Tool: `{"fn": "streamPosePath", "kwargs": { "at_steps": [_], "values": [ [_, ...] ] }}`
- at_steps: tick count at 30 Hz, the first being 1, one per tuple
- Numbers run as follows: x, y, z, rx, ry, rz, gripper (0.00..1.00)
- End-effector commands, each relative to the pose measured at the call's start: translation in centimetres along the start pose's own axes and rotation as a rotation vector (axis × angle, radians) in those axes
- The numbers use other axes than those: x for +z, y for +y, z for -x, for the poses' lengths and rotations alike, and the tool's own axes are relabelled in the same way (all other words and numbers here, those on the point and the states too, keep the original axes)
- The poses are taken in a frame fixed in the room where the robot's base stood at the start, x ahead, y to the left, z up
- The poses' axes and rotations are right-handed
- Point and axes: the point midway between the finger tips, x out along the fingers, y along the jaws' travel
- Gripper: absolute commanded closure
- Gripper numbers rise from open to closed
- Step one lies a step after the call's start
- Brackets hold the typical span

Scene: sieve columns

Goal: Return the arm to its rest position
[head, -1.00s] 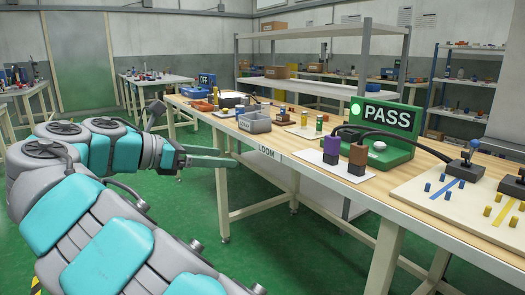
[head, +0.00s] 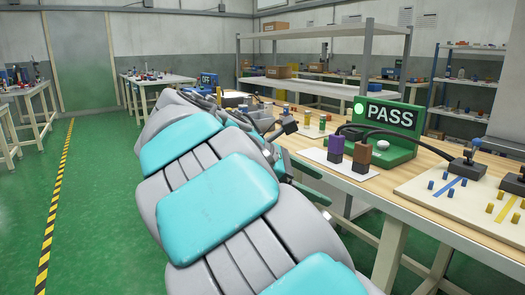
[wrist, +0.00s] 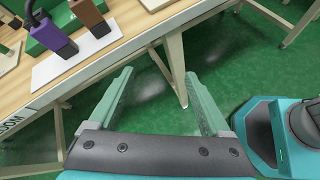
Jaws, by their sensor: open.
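My gripper (wrist: 159,74) shows in the wrist view with its two pale green fingers spread and nothing between them. It hangs beside the workbench edge, over a bench leg and the green floor. In the head view my arm crosses the middle of the picture and hides most of the gripper; a green finger (head: 312,191) shows past its right side, by the bench's front edge.
The workbench (head: 425,204) carries a green PASS unit (head: 388,118) with a lit green lamp, a purple block (head: 335,149), a brown block (head: 358,155) and a pegged board (head: 430,194). Open green floor (head: 105,190) lies left of my arm.

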Motion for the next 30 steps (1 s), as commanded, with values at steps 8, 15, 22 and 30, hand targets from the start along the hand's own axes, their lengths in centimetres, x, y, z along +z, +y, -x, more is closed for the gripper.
{"fn": "streamPosePath", "kwargs": {
  "at_steps": [8, 15, 22, 30],
  "values": [
    [1.4, -12.1, -9.7, -0.307, 0.186, -0.419, 0.18],
    [-2.0, -23.9, -12.6, -0.608, 0.314, -0.786, 0.18],
    [-7.0, -33.4, -11.2, -0.899, 0.375, -1.092, 0.18],
    [-9.6, -37.4, -9.7, -1.043, 0.376, -1.224, 0.18]
  ]
}}
